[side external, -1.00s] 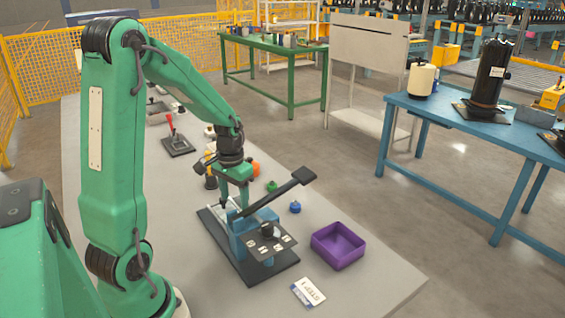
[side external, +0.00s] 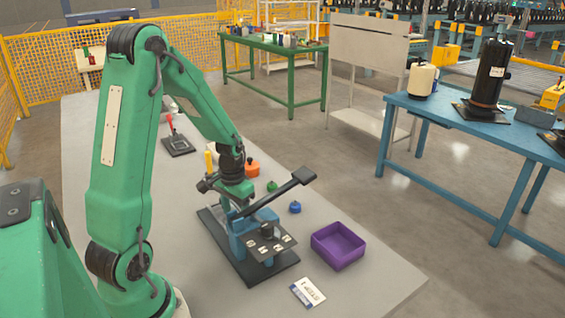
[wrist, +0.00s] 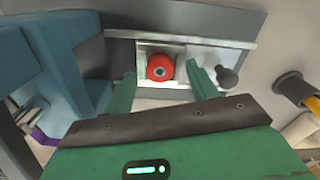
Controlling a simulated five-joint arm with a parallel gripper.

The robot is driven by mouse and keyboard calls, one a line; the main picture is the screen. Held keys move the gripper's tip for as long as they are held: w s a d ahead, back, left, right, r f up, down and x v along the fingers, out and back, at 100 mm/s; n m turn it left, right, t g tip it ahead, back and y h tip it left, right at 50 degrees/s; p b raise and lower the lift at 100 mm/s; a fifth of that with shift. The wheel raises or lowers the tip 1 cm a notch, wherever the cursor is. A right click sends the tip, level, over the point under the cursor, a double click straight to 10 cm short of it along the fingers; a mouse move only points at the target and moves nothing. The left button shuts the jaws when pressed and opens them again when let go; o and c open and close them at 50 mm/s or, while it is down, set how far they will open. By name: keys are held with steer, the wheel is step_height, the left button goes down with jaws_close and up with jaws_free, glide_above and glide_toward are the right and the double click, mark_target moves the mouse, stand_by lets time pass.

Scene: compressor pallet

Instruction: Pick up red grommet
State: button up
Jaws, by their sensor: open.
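The red grommet (wrist: 160,67) is a round red piece with a dark centre. In the wrist view it sits on a pale metal holder (wrist: 145,91). My gripper (wrist: 162,87) is open, with its two green fingers spread on the near left and near right of the grommet. Nothing is held between them. In the side view my gripper (side external: 232,203) is low behind the blue press (side external: 252,226), and the grommet is hidden there.
The press has a black lever (side external: 275,197) sticking out and a black base plate (side external: 281,279). A purple bin (side external: 338,246) and a white card (side external: 307,293) lie nearby. Orange (side external: 251,169), green (side external: 272,186) and blue (side external: 295,207) pieces stand behind.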

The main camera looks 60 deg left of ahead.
steer(key=shift+c, duration=0.2)
steer(key=c, duration=1.1)
steer(key=shift+r, duration=0.1)
step_height(320, 180, up, 10)
stand_by(0.6)
